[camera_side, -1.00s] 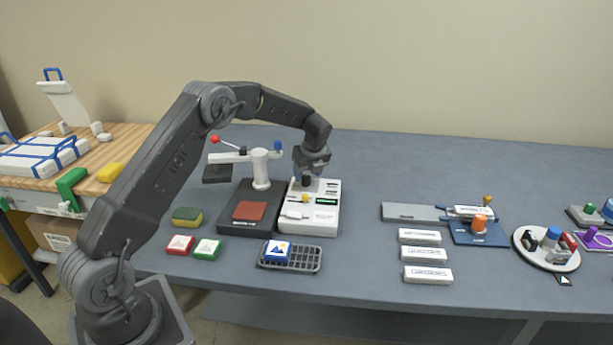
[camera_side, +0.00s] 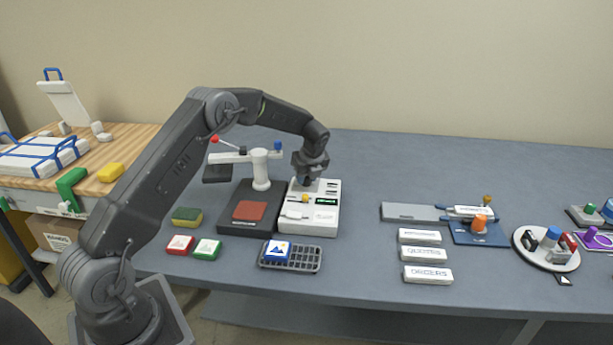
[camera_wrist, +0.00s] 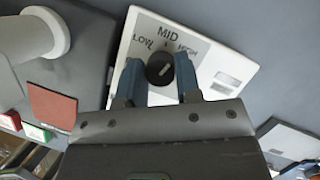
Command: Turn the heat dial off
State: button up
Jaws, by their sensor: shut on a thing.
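The heat dial (camera_wrist: 159,68) is a round black knob with a light pointer mark. It sits on a grey panel lettered LOW, MID and HIGH, on the white control box (camera_side: 322,222); in the wrist view the box (camera_wrist: 228,85) fills the upper middle. My gripper (camera_wrist: 160,75) has its two blue-grey fingers on either side of the dial, shut on it. In the side view my gripper (camera_side: 306,181) points down at the back of the box and its fingers hide the dial. I cannot tell exactly which setting the pointer marks.
A press with a white post (camera_side: 261,172) and red-tipped lever (camera_side: 215,139) stands just left of the box. A dark tray (camera_side: 304,260) with a blue block is in front. White labelled blocks (camera_side: 424,254) lie to the right, past clear table.

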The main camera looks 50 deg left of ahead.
jog(key=shift+n, duration=0.5)
jog(key=n+g, duration=0.2)
jog(key=n, duration=0.2)
jog(key=shift+w+n, duration=0.1)
jog(key=shift+n, duration=0.3)
jog(key=n+g, duration=0.1)
jog(key=n, duration=0.4)
jog(key=shift+g+h, duration=0.4)
jog(key=o, duration=0.9)
jog(key=shift+c, duration=0.2)
jog(key=v, duration=0.6)
jog(key=shift+w, duration=0.2)
jog(key=shift+d+r, duration=0.2)
jog(key=shift+r, duration=0.45)
